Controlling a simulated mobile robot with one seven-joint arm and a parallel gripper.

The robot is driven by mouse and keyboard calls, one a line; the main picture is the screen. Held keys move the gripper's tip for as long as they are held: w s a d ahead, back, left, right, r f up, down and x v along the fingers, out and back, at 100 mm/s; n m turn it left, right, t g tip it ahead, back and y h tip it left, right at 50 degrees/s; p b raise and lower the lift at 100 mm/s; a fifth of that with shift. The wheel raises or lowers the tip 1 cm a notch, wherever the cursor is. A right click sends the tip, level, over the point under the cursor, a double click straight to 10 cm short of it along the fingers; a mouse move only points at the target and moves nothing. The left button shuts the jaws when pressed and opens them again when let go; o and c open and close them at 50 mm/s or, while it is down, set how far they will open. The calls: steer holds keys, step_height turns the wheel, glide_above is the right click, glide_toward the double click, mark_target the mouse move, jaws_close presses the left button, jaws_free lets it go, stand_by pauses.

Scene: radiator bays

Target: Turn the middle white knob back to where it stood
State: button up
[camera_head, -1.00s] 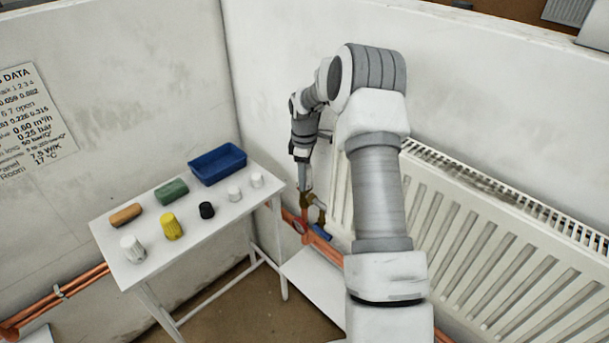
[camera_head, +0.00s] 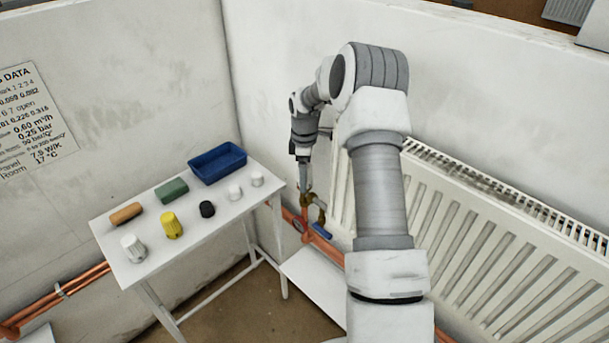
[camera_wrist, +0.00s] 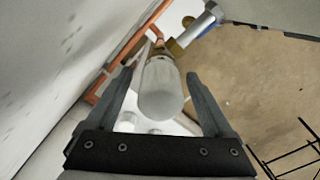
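A white rounded knob (camera_wrist: 160,92) fills the middle of the wrist view. It sits at the end of a brass valve fitting (camera_wrist: 176,46) joined to copper pipe. My gripper (camera_wrist: 160,76) has one finger on each side of it, and a gap shows between the knob and both fingers, so it is open around it. In the head view my gripper (camera_head: 304,180) points down at the pipework beside the radiator's left end. The knob cannot be made out clearly there, and any mark on it is too blurred to read.
A white bench (camera_head: 185,236) on the left holds a blue tray (camera_head: 217,177), several loose knobs and two small blocks. The radiator (camera_head: 490,235) is close on the right. A blue lever handle (camera_head: 322,231) and copper pipes (camera_head: 322,247) lie just below my gripper.

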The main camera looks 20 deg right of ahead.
step_height(320, 180, up, 17)
steer(key=p, duration=0.1)
steer(key=shift+r, duration=0.2)
stand_by(0.5)
